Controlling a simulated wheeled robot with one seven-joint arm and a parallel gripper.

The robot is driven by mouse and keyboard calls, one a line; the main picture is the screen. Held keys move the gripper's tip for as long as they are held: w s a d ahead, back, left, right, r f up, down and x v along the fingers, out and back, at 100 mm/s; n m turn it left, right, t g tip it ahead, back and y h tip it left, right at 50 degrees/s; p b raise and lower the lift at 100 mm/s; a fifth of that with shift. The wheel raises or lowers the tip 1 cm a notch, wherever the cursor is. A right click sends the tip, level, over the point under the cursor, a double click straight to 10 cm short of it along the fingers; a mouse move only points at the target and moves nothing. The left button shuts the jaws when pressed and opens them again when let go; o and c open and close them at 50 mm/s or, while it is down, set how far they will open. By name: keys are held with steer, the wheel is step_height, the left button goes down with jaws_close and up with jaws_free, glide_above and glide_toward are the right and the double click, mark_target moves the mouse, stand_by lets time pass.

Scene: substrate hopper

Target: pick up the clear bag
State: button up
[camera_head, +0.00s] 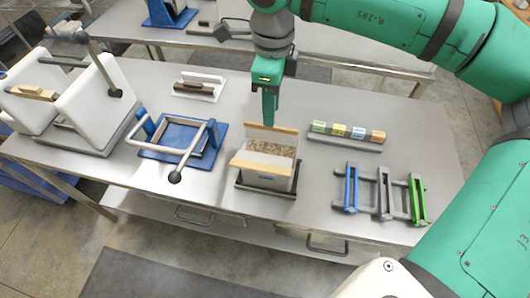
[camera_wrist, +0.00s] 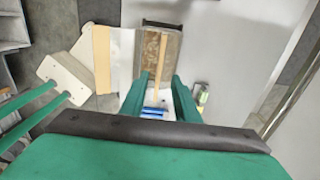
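A pale, open-topped holder (camera_head: 264,178) with brown loose material inside stands in a dark tray at the middle of the table. It looks like the clear bag, but I cannot be sure. A wooden bar runs along its front edge (camera_head: 250,163) and another along its back edge (camera_head: 273,128). My gripper (camera_head: 269,122) points down just over the back bar. In the wrist view my gripper (camera_wrist: 161,80) has its fingers apart, with a wooden bar (camera_wrist: 162,56) lined up in the gap. I see no finger closed on it. The brown material (camera_wrist: 158,43) shows beyond the fingertips.
A blue frame with a grey handle (camera_head: 178,152) and a white-panelled press (camera_head: 75,98) stand to the left. A row of coloured blocks (camera_head: 347,131) and a blue, grey and green rack (camera_head: 382,192) are on the right. Bare table lies between them.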

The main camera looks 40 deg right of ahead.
mark_target(271, 141)
steer(key=f, duration=0.1)
steer(key=s+f, duration=0.1)
steer(key=f, duration=0.1)
steer(key=shift+d+f, duration=0.15)
steer(key=shift+f, duration=0.1)
steer(key=shift+w+f, duration=0.2)
steer(key=shift+f, duration=1.15)
steer(key=shift+w+f, duration=0.2)
steer(key=shift+f, duration=1.1)
jaws_close()
